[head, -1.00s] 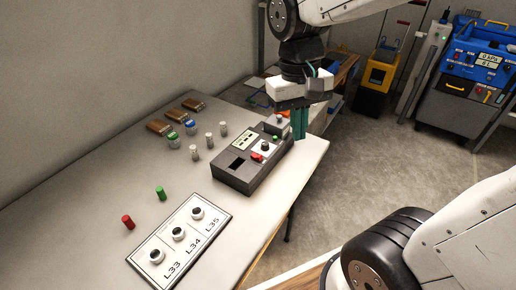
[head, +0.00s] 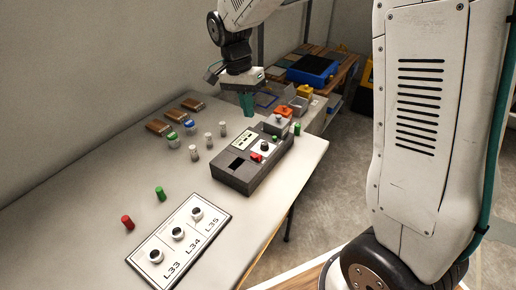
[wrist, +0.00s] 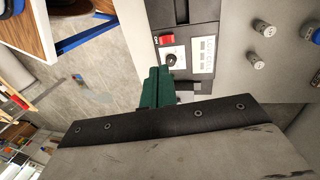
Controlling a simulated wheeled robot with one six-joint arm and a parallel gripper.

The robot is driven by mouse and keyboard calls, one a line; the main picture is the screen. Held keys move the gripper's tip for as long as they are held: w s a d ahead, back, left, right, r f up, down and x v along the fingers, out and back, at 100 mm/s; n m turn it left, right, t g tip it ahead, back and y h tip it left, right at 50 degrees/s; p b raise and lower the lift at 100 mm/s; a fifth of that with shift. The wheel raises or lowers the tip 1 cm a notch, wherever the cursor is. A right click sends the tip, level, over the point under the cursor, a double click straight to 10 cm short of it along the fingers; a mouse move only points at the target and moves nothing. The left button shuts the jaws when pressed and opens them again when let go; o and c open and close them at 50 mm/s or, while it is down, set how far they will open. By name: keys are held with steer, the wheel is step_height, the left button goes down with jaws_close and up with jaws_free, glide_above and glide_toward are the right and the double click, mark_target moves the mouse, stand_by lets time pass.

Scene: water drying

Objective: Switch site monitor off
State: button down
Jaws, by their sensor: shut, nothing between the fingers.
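A dark grey device box (head: 236,179), which may be the site monitor, lies on the table. Its top has a white label panel (head: 244,139), a red switch (head: 256,157), a black knob (head: 265,147) and a green button (head: 275,139). In the wrist view the red switch (wrist: 166,40), knob (wrist: 171,60) and label panel (wrist: 203,55) show just beyond the fingers. My gripper (head: 247,112) has green fingers, shut and empty, above the table behind the box's far end. The fingertips (wrist: 157,72) hide part of the box's far end in the wrist view.
Red (head: 128,222) and green (head: 160,193) cylinders, several metal cylinders and brown blocks (head: 158,127) stand left. A grey unit with an orange top (head: 282,112) stands by the box's far end.

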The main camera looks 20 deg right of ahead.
mark_target(258, 157)
stand_by(0.3)
steer(key=x, duration=1.4)
steer(key=shift+s+a, duration=0.1)
